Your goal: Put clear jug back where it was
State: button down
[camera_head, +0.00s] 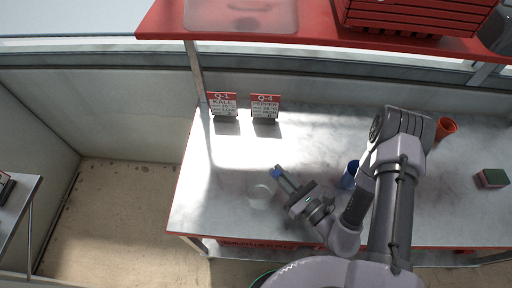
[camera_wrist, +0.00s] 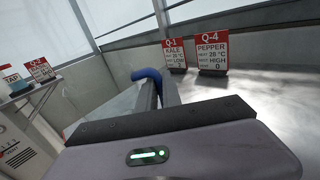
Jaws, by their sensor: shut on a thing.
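The clear jug (camera_head: 260,197) is a pale see-through vessel near the left front part of the bench, just left of my gripper (camera_head: 280,175). My gripper is shut on a blue part, which looks like the jug's handle; in the wrist view this blue part (camera_wrist: 147,74) shows at the fingertips. The jug's body is faint in the wrist view and partly behind the fingers. I cannot tell whether its base touches the bench.
The pale bench (camera_head: 225,165) has free room around the jug. Sign stands for kale (camera_head: 223,104) and pepper (camera_head: 265,106) stand at the back. A blue cup (camera_head: 349,175), an orange-red pot (camera_head: 445,128) and a green-topped block (camera_head: 491,178) are to the right. A red shelf (camera_head: 320,38) hangs above.

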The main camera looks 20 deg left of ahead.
jog(key=shift+w+a, duration=0.15)
jog(key=shift+a, duration=0.15)
jog(key=shift+w+a+f+b, duration=0.35)
jog(key=shift+w+f+b, duration=0.5)
jog(key=shift+w, duration=1.75)
jog(key=shift+w+a+f+b, duration=0.3)
jog(key=shift+w+f+b, duration=0.45)
jog(key=shift+w, duration=1.8)
jog(key=shift+w+a+f+b, duration=0.35)
jog(key=shift+w+f+b, duration=0.5)
jog(key=shift+w, duration=1.75)
jog(key=shift+f, duration=0.1)
jog(key=shift+f, duration=0.15)
jog(key=c, duration=1.5)
grip_release()
